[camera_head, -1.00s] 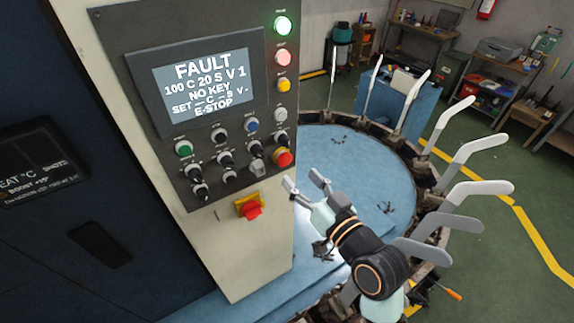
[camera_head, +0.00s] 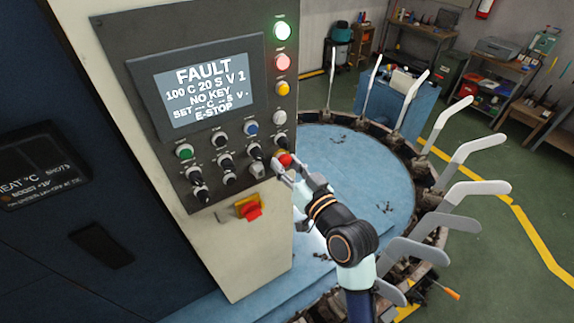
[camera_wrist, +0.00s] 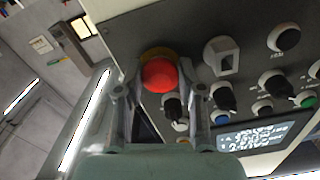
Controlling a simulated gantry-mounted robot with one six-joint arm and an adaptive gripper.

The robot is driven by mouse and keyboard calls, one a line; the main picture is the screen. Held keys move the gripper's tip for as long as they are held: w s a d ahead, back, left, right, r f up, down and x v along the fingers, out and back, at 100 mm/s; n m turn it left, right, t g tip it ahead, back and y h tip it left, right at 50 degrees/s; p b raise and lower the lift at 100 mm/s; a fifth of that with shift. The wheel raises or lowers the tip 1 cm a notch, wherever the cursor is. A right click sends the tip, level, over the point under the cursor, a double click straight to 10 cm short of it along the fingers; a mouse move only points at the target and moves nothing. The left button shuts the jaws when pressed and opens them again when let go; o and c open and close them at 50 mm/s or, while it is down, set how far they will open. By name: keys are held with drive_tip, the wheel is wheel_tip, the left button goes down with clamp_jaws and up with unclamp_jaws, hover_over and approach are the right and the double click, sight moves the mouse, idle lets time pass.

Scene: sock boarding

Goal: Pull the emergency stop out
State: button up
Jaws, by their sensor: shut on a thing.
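The emergency stop (camera_head: 285,159) is a red mushroom button on a yellow ring, at the lower right of the dark control panel (camera_head: 262,60). In the wrist view the red button (camera_wrist: 159,76) sits between my two fingers. My gripper (camera_head: 283,164) is at the panel and shut on the button, with one finger on each side of it. The panel's display (camera_head: 205,88) reads FAULT, NO KEY and E-STOP. The fingers hide part of the yellow ring in the head view.
Several knobs and buttons sit close left of the stop, with a grey key-type switch (camera_head: 257,170) beside it. A red and yellow switch (camera_head: 248,208) is below. A ring of upright white sock boards (camera_head: 470,190) stands around the blue turntable (camera_head: 350,170) at right.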

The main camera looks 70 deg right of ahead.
clamp_jaws()
drive_tip(key=shift+s+a, duration=0.15)
drive_tip(key=shift+s, duration=0.05)
drive_tip(key=shift+s+a, duration=0.35)
drive_tip(key=shift+s, duration=0.1)
drive_tip(key=o, duration=1.1)
unclamp_jaws()
drive_tip(key=shift+o, duration=0.2)
drive_tip(key=v, duration=1.2)
